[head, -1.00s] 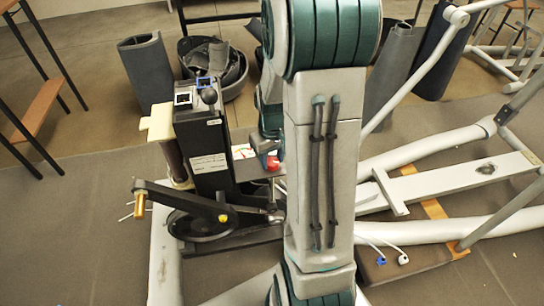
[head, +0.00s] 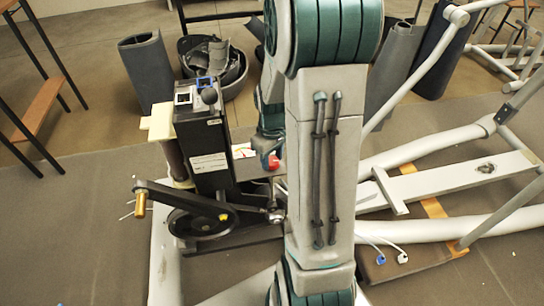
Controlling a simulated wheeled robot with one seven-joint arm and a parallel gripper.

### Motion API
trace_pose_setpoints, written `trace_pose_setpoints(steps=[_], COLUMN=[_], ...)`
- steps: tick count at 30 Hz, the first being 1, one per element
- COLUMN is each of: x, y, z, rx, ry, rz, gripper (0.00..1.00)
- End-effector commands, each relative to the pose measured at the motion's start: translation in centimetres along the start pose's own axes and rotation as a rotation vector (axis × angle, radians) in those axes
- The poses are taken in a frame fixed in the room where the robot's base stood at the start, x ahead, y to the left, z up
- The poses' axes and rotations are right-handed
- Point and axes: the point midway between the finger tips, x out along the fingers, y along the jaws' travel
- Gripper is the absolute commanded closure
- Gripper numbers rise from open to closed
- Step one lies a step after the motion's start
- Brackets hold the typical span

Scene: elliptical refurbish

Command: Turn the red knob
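A small red knob (head: 273,162) shows in the head view just left of my arm, beside the black upright housing of the elliptical machine (head: 207,150). My arm stands in front of the scene and covers the area to the right of the knob. A teal and dark part of my arm reaches down close to the knob. My gripper's fingers cannot be made out, and whether they touch the knob cannot be told.
A black crank arm with a brass-coloured pin (head: 141,204) juts left from the housing. Pale frame tubes (head: 440,150) spread to the right. A dark bin with parts (head: 215,70) stands behind. Dark metal legs with a wooden bar (head: 36,108) stand at left.

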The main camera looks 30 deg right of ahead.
Motion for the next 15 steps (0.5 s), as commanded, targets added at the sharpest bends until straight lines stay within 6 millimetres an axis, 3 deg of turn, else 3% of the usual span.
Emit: trace_pose_setpoints(steps=[2, 11, 15], x=[-0.1, -0.2, -1.6], y=[0.0, 0.0, 0.0], z=[-0.1, 0.0, 0.0], rx=[0.0, 0.001, 0.001], ry=[0.001, 0.0, 0.002], rz=[0.001, 0.0, 0.001], gripper=[0.41, 0.41, 0.41])
